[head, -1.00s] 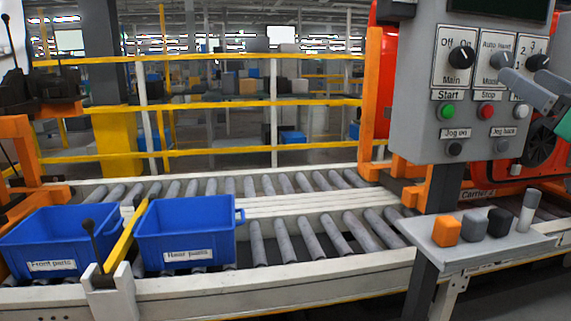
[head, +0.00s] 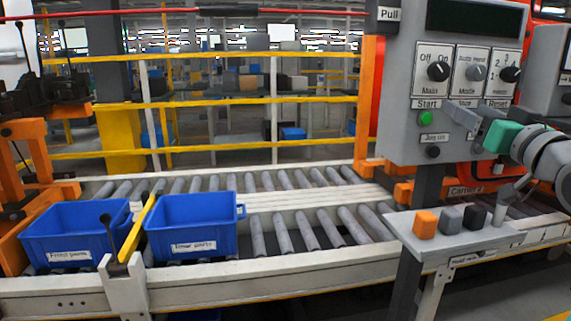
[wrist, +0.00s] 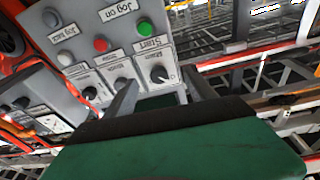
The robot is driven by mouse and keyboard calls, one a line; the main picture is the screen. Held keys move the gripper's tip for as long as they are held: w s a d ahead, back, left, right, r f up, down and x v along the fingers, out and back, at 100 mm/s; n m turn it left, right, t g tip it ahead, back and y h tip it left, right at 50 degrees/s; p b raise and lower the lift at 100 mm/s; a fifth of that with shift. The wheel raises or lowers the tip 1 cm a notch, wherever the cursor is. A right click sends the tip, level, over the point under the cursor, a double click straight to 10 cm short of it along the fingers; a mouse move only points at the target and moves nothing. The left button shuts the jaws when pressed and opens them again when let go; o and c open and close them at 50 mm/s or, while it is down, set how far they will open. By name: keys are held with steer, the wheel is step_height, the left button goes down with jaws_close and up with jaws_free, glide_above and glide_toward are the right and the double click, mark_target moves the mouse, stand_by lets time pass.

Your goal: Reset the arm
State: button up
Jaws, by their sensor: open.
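My gripper (head: 478,118) is at the right of the head view, in front of the lower right of the grey control panel (head: 397,140). Its jaws are open and nothing shows between them. They hide the buttons under the Stop and Reset labels in the head view. In the wrist view the two fingers (wrist: 162,98) point at the panel face, with the green gripper body below. The Main knob (head: 438,71), the Mode knob (head: 476,72) and a third knob (head: 509,74) sit above the green Start button (head: 425,118). I cannot tell whether the fingers touch the panel.
A shelf (head: 440,247) below the panel carries orange, grey and black blocks and a grey lever (head: 500,207). Two blue bins (head: 190,228) stand on the roller conveyor at left. A yellow lever bar (head: 139,228) stands between them. A red cable with a Pull sign (head: 389,14) runs overhead.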

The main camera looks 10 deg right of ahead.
steer(key=w+a+f+g+y+p, duration=0.1)
steer(key=w+a+f+g+p, duration=0.25)
steer(key=a+f+p, duration=0.45)
steer(key=w+a+f+g+p, duration=0.3)
steer(key=a+f+g, duration=0.2)
steer(key=a, duration=0.5)
steer(key=s+a+f+g+p, duration=0.4)
steer(key=s+f, duration=0.3)
steer(key=s, duration=0.2)
steer(key=s+a+f+n+g+p, duration=0.1)
steer(key=s+a+f+g+p, duration=0.3)
steer(key=s+a+f, duration=0.3)
steer(key=s, duration=0.3)
steer(key=shift+s+f+h, duration=0.2)
steer(key=shift+f+h, duration=0.1)
steer(key=shift+f, duration=0.05)
